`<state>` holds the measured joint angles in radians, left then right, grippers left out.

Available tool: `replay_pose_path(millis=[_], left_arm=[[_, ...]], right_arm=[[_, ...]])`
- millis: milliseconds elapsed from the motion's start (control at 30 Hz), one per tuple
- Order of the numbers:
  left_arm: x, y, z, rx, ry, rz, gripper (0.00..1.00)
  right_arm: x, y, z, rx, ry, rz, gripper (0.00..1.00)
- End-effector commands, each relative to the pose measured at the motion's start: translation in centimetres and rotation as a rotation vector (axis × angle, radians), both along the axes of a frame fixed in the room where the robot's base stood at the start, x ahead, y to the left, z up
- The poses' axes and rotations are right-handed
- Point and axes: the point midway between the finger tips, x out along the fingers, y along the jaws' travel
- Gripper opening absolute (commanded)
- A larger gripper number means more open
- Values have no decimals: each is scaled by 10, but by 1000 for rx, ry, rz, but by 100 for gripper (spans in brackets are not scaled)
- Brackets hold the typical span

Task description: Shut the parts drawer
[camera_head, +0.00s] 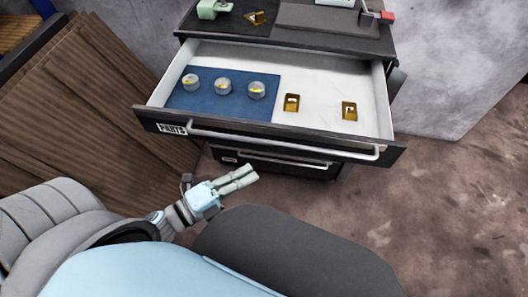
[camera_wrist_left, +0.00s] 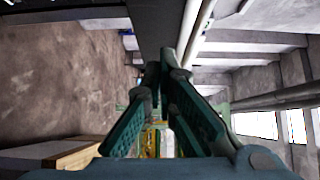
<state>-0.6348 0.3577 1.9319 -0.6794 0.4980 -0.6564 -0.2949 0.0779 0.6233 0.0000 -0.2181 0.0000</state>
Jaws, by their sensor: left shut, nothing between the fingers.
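The parts drawer (camera_head: 270,133) stands pulled out of the dark cabinet in the head view, with a "PARTS" label at the left of its front and a pale bar handle. Inside are a blue mat (camera_head: 240,104) with three grey round pieces (camera_head: 223,86) and two brass brackets (camera_head: 349,110) on the white floor. My left gripper (camera_head: 246,176) is shut and empty, in front of and below the drawer front, apart from it in the picture. In the left wrist view the fingers (camera_wrist_left: 160,75) close together with a pale bar beyond them. My right gripper is not in view.
A lower drawer (camera_head: 275,160) with its own handle is shut beneath. The cabinet top (camera_head: 335,42) carries a green item, a brass piece and a grey plate. Wooden boards (camera_head: 95,100) lean at the left. The floor at the right is clear.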

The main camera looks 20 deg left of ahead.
Motion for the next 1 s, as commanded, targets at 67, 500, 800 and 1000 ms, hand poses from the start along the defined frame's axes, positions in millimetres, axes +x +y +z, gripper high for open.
replay_pose_path(millis=[67,500,800,1000], left_arm=[[16,-9,4,-4,-3,4,0],[77,-14,0,-2,3,1,0],[79,-13,0,-2,4,1,0],[83,-12,0,-2,3,2,0]], right_arm=[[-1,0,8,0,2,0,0],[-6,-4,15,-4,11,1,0],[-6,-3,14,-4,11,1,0],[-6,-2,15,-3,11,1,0]])
